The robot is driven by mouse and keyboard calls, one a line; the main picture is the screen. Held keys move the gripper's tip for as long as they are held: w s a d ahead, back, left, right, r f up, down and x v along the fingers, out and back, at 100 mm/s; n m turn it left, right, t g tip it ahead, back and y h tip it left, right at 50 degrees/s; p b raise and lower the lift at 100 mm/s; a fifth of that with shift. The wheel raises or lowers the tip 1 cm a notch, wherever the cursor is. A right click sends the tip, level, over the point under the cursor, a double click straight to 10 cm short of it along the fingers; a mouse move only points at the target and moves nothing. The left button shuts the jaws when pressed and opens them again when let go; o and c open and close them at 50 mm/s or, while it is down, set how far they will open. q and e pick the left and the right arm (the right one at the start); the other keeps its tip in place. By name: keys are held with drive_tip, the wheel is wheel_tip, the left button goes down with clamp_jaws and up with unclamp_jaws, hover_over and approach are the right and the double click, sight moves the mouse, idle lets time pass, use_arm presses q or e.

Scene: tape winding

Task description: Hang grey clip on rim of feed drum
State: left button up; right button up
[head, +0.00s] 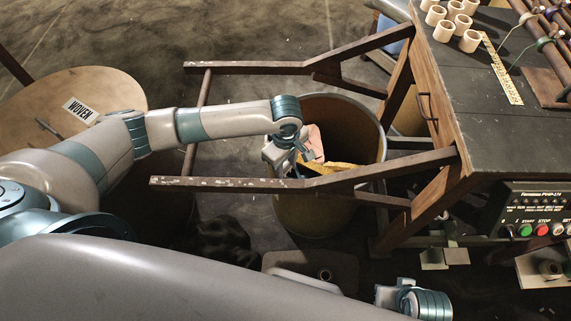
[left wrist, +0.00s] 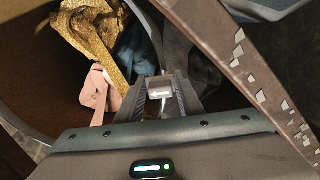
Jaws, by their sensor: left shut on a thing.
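My left gripper (head: 281,160) is at the left edge of the brown drum (head: 363,125), by its rim. In the left wrist view my left gripper (left wrist: 162,98) is shut on a small light grey piece, the grey clip (left wrist: 160,88), held between the fingertips. The drum's inside and curved rim (left wrist: 22,134) also show there. Whether the clip touches the rim cannot be told. In the head view the clip is too small to make out. My right gripper's fingers are not visible; only part of my right arm shows at the bottom right.
A wooden frame's rail (head: 300,182) crosses in front of the drum, close to the left gripper. A workbench (head: 465,95) stands at right.

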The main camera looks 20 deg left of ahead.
use_arm(q)
drive_tip(key=shift+f, duration=0.75)
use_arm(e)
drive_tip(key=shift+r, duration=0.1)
use_arm(q)
drive_tip(key=o, duration=1.1)
drive_tip(key=shift+r, duration=0.85)
wheel_tip(320, 180, up, 16)
drive_tip(key=p, duration=0.2)
drive_tip(key=shift+f+p, duration=0.15)
drive_tip(key=shift+p, duration=0.25)
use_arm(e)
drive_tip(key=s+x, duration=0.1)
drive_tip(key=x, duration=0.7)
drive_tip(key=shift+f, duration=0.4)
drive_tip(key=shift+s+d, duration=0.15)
